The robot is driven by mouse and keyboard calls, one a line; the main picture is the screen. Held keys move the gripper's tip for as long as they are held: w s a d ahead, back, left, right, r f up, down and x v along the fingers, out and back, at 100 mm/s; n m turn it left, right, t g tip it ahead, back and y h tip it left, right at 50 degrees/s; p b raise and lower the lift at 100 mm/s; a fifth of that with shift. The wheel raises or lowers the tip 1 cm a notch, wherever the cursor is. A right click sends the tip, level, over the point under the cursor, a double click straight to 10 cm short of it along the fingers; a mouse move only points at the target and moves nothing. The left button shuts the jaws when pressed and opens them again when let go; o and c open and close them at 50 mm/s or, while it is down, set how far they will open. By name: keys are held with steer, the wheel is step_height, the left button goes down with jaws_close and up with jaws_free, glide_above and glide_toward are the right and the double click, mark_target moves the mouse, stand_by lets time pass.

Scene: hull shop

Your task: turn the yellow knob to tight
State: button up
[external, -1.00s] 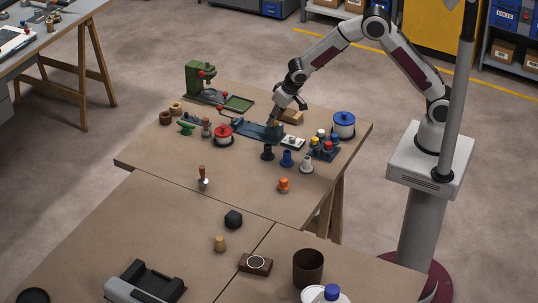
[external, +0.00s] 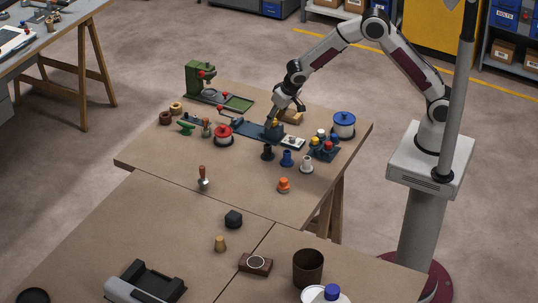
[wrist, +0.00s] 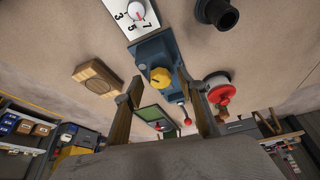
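The yellow knob (wrist: 160,77) sits on a blue-grey block (wrist: 154,50) in the wrist view. In the external view it is a small yellow spot (external: 275,122) at the right end of a long blue base (external: 248,129). My gripper (wrist: 160,93) is open and empty, with one finger on each side of the knob in the wrist picture. In the external view my gripper (external: 287,107) is just above the knob, apparently clear of it. I cannot read any tight mark or the knob's exact angle.
A white numbered dial plate (external: 293,142) lies close to the block. A wooden block (external: 291,117) is behind it. A red-topped round part (external: 223,132), a blue-lidded pot (external: 344,123) and dark, blue and white pegs stand nearby. The table's front left is clearer.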

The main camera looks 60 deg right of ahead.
steer(key=shift+r, duration=0.1)
steer(key=d+v, duration=0.1)
steer(key=v, duration=1)
steer(key=shift+s+a+r, duration=0.2)
steer(key=shift+a+r, duration=0.2)
steer(key=shift+a, duration=0.1)
steer(key=shift+n, duration=0.3)
stand_by(0.4)
steer(key=s+d+r, duration=0.4)
steer(key=s+d, duration=0.1)
steer(key=s, duration=0.6)
steer(key=s+d+r+n, duration=0.1)
steer(key=s+d+r, duration=0.3)
steer(key=s, duration=0.7)
steer(key=s+d+r+t+y, duration=0.1)
steer(key=s+d+r, duration=0.3)
steer(key=s, duration=0.7)
steer(key=shift+s+d+n, duration=0.2)
steer(key=shift+d+n, duration=0.2)
steer(key=shift+d, duration=0.85)
